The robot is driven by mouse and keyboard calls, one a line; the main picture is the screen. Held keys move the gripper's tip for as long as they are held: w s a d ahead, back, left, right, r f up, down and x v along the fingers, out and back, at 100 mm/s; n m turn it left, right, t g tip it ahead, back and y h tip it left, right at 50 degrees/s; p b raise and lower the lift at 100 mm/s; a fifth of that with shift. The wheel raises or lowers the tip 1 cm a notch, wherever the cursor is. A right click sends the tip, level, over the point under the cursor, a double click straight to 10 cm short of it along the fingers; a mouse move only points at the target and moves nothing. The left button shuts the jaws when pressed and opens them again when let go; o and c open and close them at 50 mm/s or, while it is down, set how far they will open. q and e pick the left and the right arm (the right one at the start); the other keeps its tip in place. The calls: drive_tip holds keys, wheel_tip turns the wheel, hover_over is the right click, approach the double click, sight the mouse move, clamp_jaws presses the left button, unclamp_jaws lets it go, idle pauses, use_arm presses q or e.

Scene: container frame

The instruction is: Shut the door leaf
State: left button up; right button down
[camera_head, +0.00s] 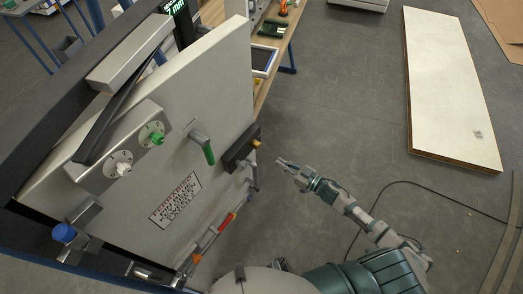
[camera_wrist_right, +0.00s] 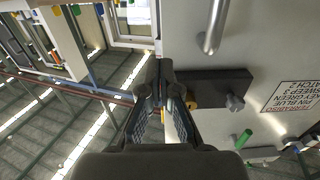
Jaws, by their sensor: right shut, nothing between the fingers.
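The door leaf (camera_head: 225,85) is a pale grey panel on the left of the head view, in front of a dark frame (camera_head: 40,115). How far it stands from the frame is hard to tell. It bears a green-gripped lever handle (camera_head: 203,146), a dark lock block (camera_head: 241,149) near its right edge, and a printed sign (camera_head: 175,200). My right gripper (camera_head: 281,161) is shut and empty, to the right of the lock block and apart from it in the head view. In the wrist view its fingers (camera_wrist_right: 165,112) appear beside the leaf's edge. My left gripper is not in view.
A white dial (camera_head: 120,166) and a green dial (camera_head: 152,135) sit on the leaf's upper housing. A workbench (camera_head: 271,70) with small items stands behind the leaf. A large pale panel (camera_head: 450,90) lies at the right. A cable (camera_head: 400,184) crosses otherwise open floor.

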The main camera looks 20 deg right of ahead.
drive_tip(key=x, duration=1)
drive_tip(key=shift+s, duration=0.1)
